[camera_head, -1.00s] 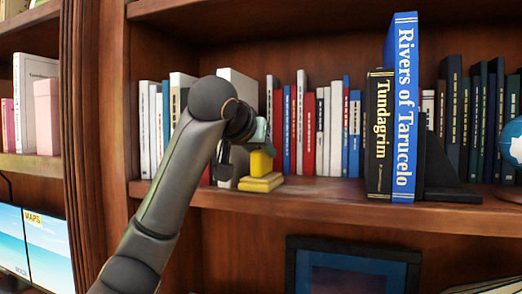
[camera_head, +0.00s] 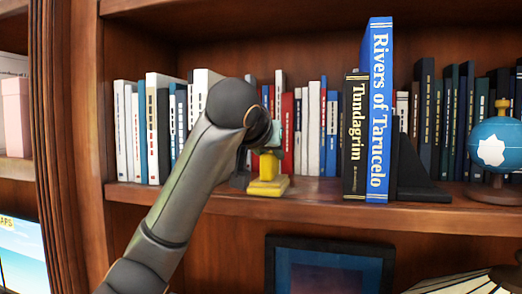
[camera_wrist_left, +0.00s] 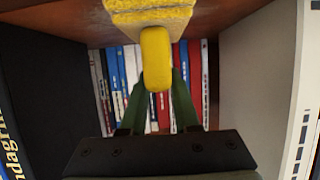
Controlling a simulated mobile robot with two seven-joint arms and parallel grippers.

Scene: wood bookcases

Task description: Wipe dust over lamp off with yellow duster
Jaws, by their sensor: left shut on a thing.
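The yellow duster (camera_head: 268,186) has a flat base and an upright yellow handle. My left gripper (camera_head: 270,148) is shut on its handle, in front of the row of books. I cannot tell whether its base touches the shelf. In the left wrist view the duster (camera_wrist_left: 150,15) is at the top, with its handle between the green fingers of my left gripper (camera_wrist_left: 155,82). Part of a lamp, with a pale panelled shade (camera_head: 468,286), shows at the bottom right of the head view. Dust on it cannot be made out. My right gripper is not in view.
The shelf (camera_head: 320,190) holds rows of books, a black book (camera_head: 354,140) and a tall blue book (camera_head: 378,110) by a black bookend (camera_head: 415,175). A blue globe (camera_head: 493,145) stands at the right. A dark framed picture (camera_head: 328,270) is below the shelf.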

